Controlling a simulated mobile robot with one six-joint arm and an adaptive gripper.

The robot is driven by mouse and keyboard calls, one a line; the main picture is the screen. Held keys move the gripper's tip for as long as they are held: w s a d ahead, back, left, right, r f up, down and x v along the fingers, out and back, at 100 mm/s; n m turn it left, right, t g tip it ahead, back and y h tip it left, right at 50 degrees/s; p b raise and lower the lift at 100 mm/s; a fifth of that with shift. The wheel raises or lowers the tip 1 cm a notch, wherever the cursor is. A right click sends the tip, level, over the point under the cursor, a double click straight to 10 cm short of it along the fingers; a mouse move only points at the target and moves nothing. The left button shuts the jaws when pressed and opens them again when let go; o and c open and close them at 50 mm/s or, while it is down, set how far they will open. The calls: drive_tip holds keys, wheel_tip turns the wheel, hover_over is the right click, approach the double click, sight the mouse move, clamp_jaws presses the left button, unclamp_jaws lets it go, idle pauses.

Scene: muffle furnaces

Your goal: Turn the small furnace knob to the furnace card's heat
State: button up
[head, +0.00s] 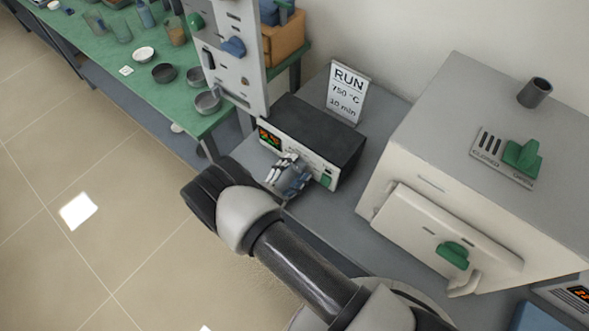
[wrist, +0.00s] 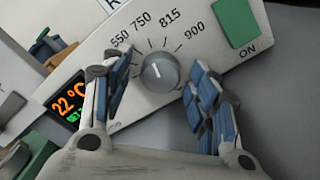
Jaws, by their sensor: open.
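The small furnace knob (wrist: 160,72) is a round grey dial on a light panel in the wrist view, with 550, 750, 815 and 900 printed around it. A pale pointer mark on its face seems to point up and left; which number it meets is unclear. My gripper (wrist: 156,82) is open, with one finger on each side of the knob and a visible gap to both. In the head view my gripper (head: 288,175) is in front of the black-topped control box (head: 320,132) and hides the knob. The furnace card (head: 346,92) behind the box reads RUN, 750 °C, 10 min.
A display (wrist: 70,100) left of the knob reads 22 °C. A green ON switch (wrist: 237,22) is at upper right. The large furnace (head: 440,215) stands right of the box. A tall panel (head: 228,60) stands left, beside a green table (head: 100,65) with bowls and glassware.

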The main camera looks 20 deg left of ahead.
drive_tip(key=v, duration=1.2)
drive_tip(key=shift+s, duration=0.1)
idle(0.4)
